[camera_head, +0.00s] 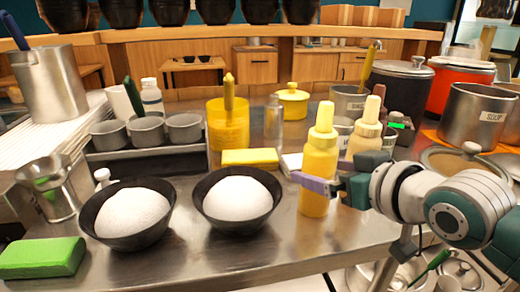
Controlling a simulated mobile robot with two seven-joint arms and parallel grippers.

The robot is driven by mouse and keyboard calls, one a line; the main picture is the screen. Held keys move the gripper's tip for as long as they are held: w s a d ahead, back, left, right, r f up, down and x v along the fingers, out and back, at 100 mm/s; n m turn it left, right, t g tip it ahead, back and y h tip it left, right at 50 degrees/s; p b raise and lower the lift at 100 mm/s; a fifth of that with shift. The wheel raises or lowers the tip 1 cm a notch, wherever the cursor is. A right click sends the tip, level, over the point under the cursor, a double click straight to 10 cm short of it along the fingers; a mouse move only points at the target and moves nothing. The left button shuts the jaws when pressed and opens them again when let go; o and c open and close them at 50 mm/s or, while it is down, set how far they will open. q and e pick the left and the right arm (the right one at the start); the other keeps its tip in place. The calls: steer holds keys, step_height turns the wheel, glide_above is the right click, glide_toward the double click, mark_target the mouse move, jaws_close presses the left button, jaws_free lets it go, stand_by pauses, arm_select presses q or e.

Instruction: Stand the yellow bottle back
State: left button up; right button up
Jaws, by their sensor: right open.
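The yellow bottle (319,154) stands upright on the steel counter (285,262), right of the two bowls. My right gripper (322,179) comes in from the right and is open at the bottle's mid-height. A purple-tipped finger crosses in front of the bottle's body. The other finger is partly hidden, so I cannot tell whether either touches the bottle. A cream-coloured bottle (367,131) stands just behind and to the right, its lower part hidden by my gripper. My left gripper is not in view.
Two black bowls of white filling (131,244) (239,226) stand left of the bottle. A yellow block (250,157), a yellow container (228,128) and a clear bottle (273,122) are behind. A green block (42,258) lies front left. Pots (478,117) crowd the right.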

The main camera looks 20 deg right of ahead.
steer(key=s+a+f+n+g, duration=0.1)
steer(key=s+a+g, duration=0.3)
steer(key=s, duration=0.8)
steer(key=s+a+f+n+g+p, duration=0.1)
steer(key=s+a+g, duration=0.4)
steer(key=s, duration=0.7)
steer(key=shift+s+a+f+g+y, duration=0.15)
steer(key=shift+s+a+g+y, duration=0.15)
steer(key=shift+g, duration=0.2)
